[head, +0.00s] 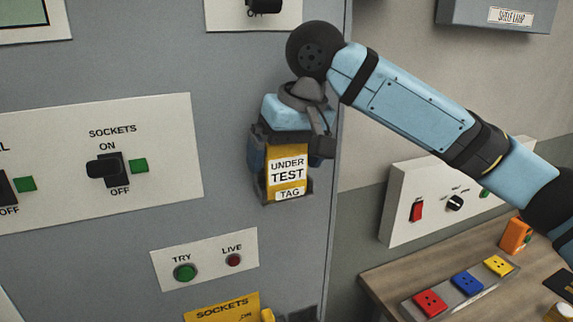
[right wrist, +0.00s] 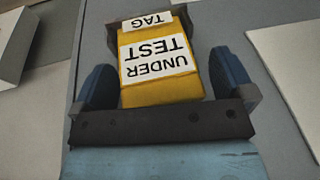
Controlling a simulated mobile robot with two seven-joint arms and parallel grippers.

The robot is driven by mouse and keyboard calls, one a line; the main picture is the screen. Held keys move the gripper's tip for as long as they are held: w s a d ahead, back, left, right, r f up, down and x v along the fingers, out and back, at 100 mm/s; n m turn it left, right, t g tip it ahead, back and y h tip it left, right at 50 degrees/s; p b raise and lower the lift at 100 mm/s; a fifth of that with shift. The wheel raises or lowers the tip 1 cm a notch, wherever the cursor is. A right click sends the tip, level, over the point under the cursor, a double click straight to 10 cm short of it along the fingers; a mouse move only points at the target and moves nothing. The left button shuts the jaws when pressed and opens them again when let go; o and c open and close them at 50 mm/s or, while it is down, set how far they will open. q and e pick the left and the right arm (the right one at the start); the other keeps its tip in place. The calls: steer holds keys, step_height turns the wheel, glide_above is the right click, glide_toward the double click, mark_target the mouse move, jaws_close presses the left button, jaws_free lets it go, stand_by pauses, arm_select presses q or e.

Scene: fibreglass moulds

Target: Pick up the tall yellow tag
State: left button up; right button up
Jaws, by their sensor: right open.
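The tall yellow tag (head: 287,185) carries white labels reading UNDER TEST and TAG. It is at the grey cabinet's front, with dark holder pieces beside its lower end. My right gripper (head: 284,160) is open, with its fingers on either side of the tag. In the right wrist view, the tag (right wrist: 162,92) lies between the two blue fingers of the gripper (right wrist: 160,68), with a narrow gap at the right finger; contact on the left is unclear. The tag's upper end is hidden behind the gripper body. My left gripper is not in view.
The SOCKETS switch plate (head: 163,150) is left of the gripper, and the TRY/LIVE plate (head: 207,262) is below left. A yellow SOCKETS plate (head: 215,310) is at the bottom. A wooden bench (head: 390,285) with coloured blocks stands right, beneath a white switch box (head: 400,200).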

steer(key=c, duration=0.9)
steer(key=shift+o, duration=0.2)
